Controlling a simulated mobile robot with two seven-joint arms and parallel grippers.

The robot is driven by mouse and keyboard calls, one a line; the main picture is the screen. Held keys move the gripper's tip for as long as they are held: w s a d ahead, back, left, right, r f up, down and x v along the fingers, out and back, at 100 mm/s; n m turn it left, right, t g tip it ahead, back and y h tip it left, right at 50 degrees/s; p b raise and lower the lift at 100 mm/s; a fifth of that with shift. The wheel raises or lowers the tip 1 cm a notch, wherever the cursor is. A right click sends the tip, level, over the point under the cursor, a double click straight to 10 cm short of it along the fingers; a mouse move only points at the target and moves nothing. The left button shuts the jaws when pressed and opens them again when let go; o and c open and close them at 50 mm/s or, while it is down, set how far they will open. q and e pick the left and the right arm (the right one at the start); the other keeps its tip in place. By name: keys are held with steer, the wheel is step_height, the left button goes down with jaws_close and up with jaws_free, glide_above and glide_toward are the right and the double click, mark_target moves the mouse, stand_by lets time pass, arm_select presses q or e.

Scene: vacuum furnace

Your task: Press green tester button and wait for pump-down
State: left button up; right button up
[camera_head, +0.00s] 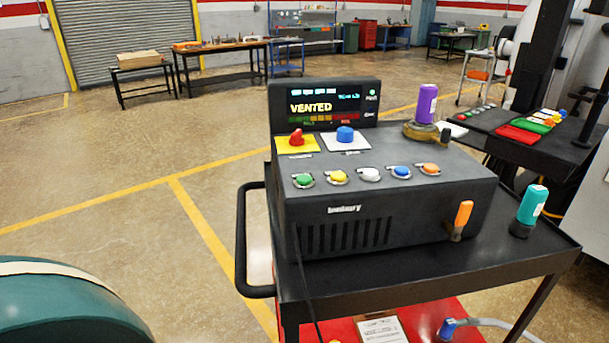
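The tester (388,203) is a dark box with a sloped control face on a black cart (420,277). The green button (303,180) is the leftmost in its front row, followed by yellow, white, blue and orange buttons. Its display (324,105) reads "VENTED" in yellow above a coloured bar. A red knob (296,138) on a yellow plate and a blue knob (345,134) on a pale plate sit above the row. Neither of my grippers is in view, and nothing covers the green button.
A purple-topped fitting (427,104) stands at the tester's back right. An orange handle (463,215) projects at its front right, and a teal-capped piece (531,205) stands on the cart's right side. A cart handle (241,240) is at left. Open floor lies left.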

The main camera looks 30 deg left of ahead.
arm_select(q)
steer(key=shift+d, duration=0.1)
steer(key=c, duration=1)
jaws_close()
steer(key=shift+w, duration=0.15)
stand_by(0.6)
